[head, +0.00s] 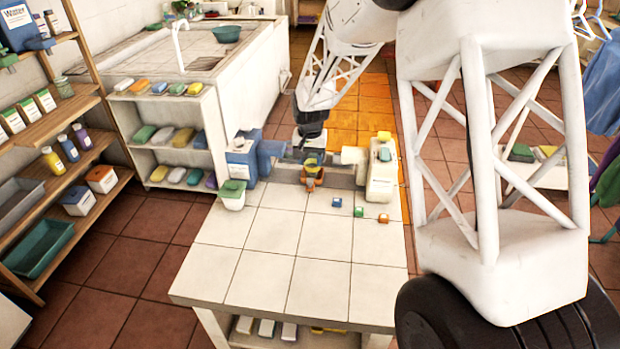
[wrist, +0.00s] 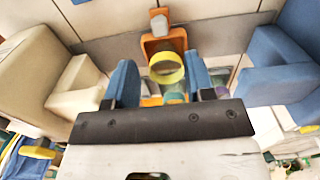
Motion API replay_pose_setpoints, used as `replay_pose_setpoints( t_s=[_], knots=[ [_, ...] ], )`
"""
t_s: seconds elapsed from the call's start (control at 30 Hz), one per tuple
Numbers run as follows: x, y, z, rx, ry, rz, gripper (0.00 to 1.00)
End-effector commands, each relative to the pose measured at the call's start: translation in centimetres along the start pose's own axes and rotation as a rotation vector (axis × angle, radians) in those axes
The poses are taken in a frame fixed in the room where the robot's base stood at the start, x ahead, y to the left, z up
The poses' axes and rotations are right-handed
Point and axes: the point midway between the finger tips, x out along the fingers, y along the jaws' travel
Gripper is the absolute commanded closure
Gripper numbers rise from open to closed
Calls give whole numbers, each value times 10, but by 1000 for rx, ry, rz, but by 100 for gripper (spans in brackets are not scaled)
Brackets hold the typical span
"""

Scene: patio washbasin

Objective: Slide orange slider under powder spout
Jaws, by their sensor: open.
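The orange slider (head: 311,183) sits on a grey rail (head: 342,177) about midway between two dispensers. It also shows in the wrist view (wrist: 178,40), with a pale knob (wrist: 159,22) and a yellow ring (wrist: 167,75) at it. A blue dispenser (head: 241,160) with a spout (head: 271,149) stands left of the rail. A cream dispenser (head: 382,180) with a spout (head: 352,155) stands right. I cannot tell which spout gives powder. My gripper (wrist: 161,85) is open, its blue fingers either side of the yellow ring in the picture. Contact with the slider is not visible.
The table's front is clear.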

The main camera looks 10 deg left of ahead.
Motion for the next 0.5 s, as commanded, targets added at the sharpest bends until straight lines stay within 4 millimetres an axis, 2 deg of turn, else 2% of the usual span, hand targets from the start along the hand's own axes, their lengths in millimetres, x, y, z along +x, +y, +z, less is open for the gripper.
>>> replay_pose_setpoints(
  t_s=[0.27, 0.5],
  knots=[
    [6, 0, 0, 0, -1, 0, 51],
    [28, 0, 0, 0, -2, 1, 51]
  ],
)
